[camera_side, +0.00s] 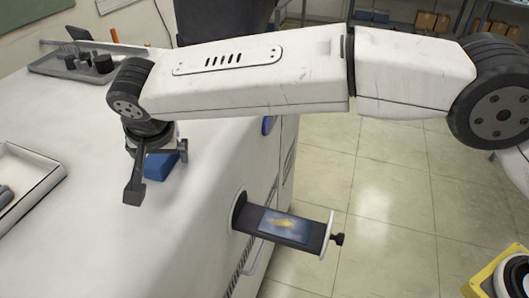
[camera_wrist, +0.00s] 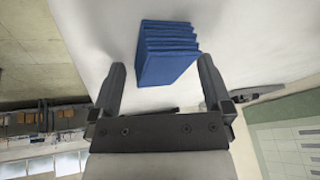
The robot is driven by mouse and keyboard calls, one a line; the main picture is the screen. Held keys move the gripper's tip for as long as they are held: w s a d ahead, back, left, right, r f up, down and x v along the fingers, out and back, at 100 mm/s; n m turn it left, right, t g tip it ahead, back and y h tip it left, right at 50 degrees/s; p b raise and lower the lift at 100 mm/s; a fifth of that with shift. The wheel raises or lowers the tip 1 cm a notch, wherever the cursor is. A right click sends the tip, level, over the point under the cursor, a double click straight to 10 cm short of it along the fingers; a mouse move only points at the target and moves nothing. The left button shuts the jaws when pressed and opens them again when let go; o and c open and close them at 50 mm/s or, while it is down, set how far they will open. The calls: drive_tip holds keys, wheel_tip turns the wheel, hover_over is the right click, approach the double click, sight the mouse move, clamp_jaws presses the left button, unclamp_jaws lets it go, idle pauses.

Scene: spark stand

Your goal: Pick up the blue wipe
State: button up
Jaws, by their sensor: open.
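The blue wipe (camera_side: 160,166) lies on the white machine top in the side view, partly hidden behind my gripper. In the wrist view it looks like a folded stack of blue layers (camera_wrist: 166,52). My gripper (camera_side: 158,172) is open above the white top, with one finger in front of the wipe and the other at its far right. In the wrist view the two fingers of my gripper (camera_wrist: 161,75) stand apart, with the wipe lying ahead, between and beyond their tips. Nothing is held. I cannot tell how high the fingertips are above the surface.
A dark tray (camera_side: 60,66) with several small black parts sits at the back left. A white open box (camera_side: 25,170) stands at the left edge. A dark sample holder (camera_side: 285,228) sticks out from the machine's side. The white top (camera_side: 140,250) in front is clear.

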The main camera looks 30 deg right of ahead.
drive_tip(key=c, duration=1.3)
